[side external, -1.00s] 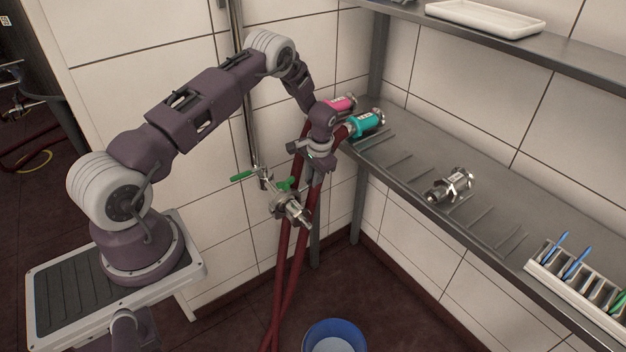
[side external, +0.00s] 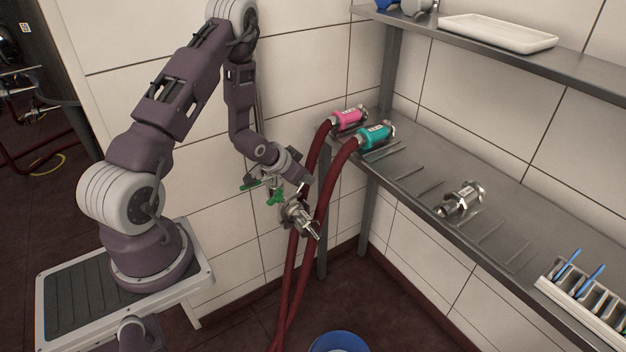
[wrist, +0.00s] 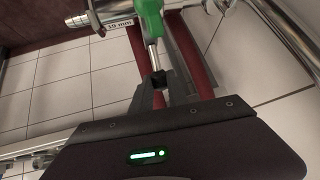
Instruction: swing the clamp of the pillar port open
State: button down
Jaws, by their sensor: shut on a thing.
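The pillar port (side external: 300,217) is a metal fitting that juts out from the wall pipe, with green handles (side external: 277,196) behind it. Its clamp is too small in the side view to tell whether it stands open. My gripper (side external: 305,184) is tilted down to the right, just above the port. In the wrist view, my gripper (wrist: 158,82) is shut on the end of a slim metal rod (wrist: 153,55). The rod lines up with a green handle (wrist: 150,18) beside a metal pipe marked 15 mm (wrist: 112,20). I cannot tell whether the rod belongs to the clamp.
Two red hoses (side external: 312,250) hang just behind and right of the port. Their pink (side external: 348,119) and teal (side external: 374,137) ends lie on the shelf (side external: 415,187). A loose metal fitting (side external: 460,199) lies there too. A blue bucket (side external: 339,343) stands on the floor below.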

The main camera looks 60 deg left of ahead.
jog(key=s+t, duration=0.1)
jog(key=s, duration=0.1)
jog(key=s+r+t, duration=0.1)
jog(key=s+t, duration=0.1)
jog(key=s+r+t, duration=0.1)
jog(key=s+t, duration=0.1)
jog(key=shift+s+n, duration=0.15)
jog(key=shift+n, duration=0.25)
jog(key=shift+s+t+y, duration=0.3)
jog(key=shift+s+t, duration=0.8)
jog(key=shift+s, duration=0.3)
